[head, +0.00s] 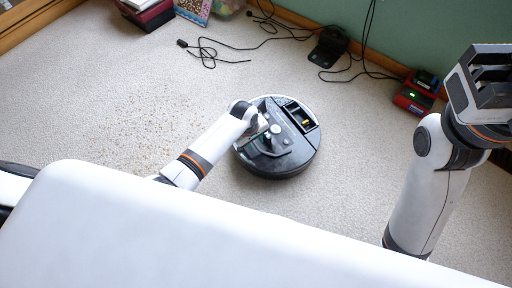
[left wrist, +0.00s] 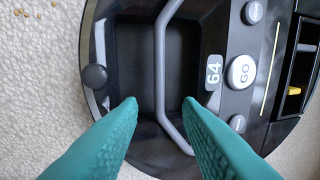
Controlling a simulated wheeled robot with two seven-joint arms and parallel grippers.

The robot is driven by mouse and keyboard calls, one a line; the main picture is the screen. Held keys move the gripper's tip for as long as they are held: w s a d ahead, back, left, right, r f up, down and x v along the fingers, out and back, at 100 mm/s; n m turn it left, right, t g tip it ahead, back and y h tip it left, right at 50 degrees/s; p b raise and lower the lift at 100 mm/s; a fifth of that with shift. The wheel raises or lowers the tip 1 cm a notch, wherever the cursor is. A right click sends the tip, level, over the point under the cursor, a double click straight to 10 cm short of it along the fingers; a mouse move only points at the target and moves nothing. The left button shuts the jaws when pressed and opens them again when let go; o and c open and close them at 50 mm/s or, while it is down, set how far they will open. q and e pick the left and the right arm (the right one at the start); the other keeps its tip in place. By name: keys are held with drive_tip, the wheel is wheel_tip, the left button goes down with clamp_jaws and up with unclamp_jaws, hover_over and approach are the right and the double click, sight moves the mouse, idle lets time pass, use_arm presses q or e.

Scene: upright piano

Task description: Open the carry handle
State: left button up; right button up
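A round dark robot vacuum (head: 290,160) lies on the carpet in the middle of the head view. In the left wrist view its carry handle (left wrist: 160,60), a grey bar with bent ends, spans a dark recess (left wrist: 138,55). My left gripper (head: 262,132) is over the left part of the vacuum. In the left wrist view its teal fingers (left wrist: 160,104) are open, one on each side of the bar, with gaps to it. I cannot tell how far the tips are above the handle. My right gripper (head: 484,78) is raised at the right, far from the vacuum; its opening is unclear.
Buttons, including a round GO button (left wrist: 242,72), sit right of the handle. Black cables (head: 270,35), a black dock (head: 328,46) and a red device (head: 414,94) lie along the green wall. Brown crumbs (head: 150,115) are scattered left of the vacuum. A white surface (head: 190,235) fills the foreground.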

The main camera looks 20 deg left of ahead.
use_arm(q)
drive_tip(key=shift+w+d+f+b, duration=0.15)
drive_tip(key=shift+f+b, duration=0.2)
drive_tip(key=shift+f, duration=0.35)
drive_tip(key=shift+w+d+f+b, duration=0.1)
drive_tip(key=shift+f+b, duration=0.2)
drive_tip(key=shift+f, duration=0.4)
clamp_jaws()
drive_tip(key=shift+a, duration=0.1)
